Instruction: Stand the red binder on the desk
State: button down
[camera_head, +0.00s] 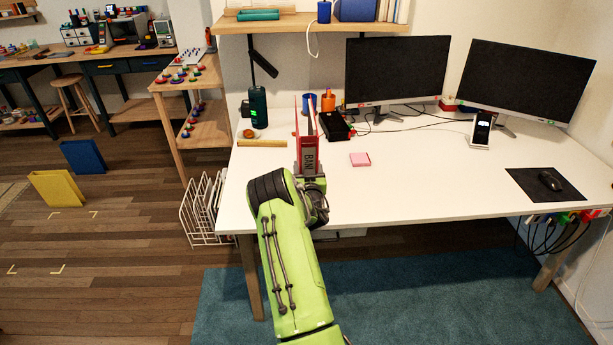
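The red binder (299,145) is at the left part of the white desk (420,185). It looks upright, with its labelled spine toward me and its covers running back. Its lower end is hidden by my gripper and wrist, so I cannot tell whether it rests on the desk or is a little above it. My gripper (311,178) is at the near, lower end of the binder's spine and seems to touch it. The fingers are not clearly visible, so I cannot tell whether they are shut on it.
A dark green bottle (258,106), a yellow strip (262,143) and a black device (336,125) stand close around the binder. A pink notepad (360,159) lies to its right. The desk's front middle is clear. Yellow (57,188) and blue (83,156) binders stand on the floor.

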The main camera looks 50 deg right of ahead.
jog(key=shift+w+f, duration=0.1)
jog(key=shift+f, duration=0.75)
jog(key=shift+c, duration=0.9)
grip_release()
jog(key=shift+f, duration=0.1)
